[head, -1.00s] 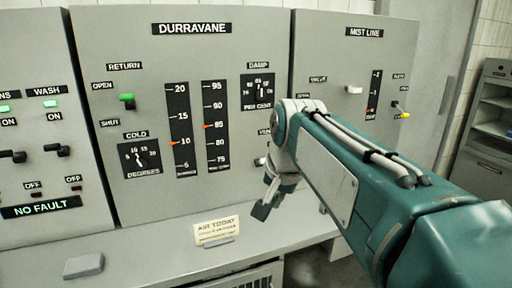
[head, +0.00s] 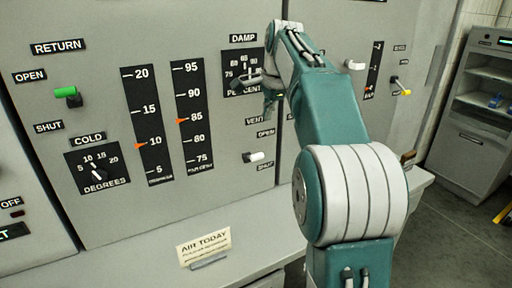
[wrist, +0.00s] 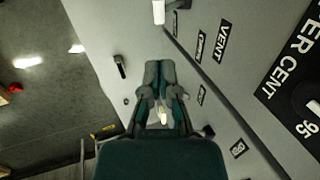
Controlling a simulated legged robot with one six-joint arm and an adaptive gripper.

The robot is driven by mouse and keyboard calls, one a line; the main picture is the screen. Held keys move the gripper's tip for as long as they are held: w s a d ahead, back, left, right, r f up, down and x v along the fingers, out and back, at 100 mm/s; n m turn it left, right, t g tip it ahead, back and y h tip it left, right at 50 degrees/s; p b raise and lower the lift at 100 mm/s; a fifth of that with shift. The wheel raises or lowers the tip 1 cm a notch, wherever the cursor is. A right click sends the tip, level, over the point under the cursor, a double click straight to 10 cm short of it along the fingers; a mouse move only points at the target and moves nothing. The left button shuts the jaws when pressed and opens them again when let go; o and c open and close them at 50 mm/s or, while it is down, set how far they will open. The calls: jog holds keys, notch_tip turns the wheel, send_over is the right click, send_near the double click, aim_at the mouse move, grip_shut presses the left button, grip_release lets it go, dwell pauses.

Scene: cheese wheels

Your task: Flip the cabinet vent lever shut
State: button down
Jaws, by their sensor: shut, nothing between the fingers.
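The vent lever (head: 254,157) has a white tip and a dark pivot. It sits on the panel below the VENT label, beside the OPEN and SHUT labels. I cannot tell its exact angle. A white lever tip, likely the same one, shows at the top edge of the wrist view (wrist: 158,10). My gripper (head: 268,105) is in front of the panel by the damp dial, above the lever and apart from it. In the wrist view its fingertips (wrist: 160,66) are together and empty.
The damp dial (head: 243,66) is just behind my gripper. A green-tipped return lever (head: 66,92) is at the left. The mist line panel, with a white lever (head: 354,65) and a yellow-tipped one (head: 402,90), is at the right. A paper card (head: 203,247) stands on the ledge.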

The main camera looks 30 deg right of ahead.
aim_at(258, 156)
jog(key=shift+a, duration=0.1)
jog(key=x, duration=1.4)
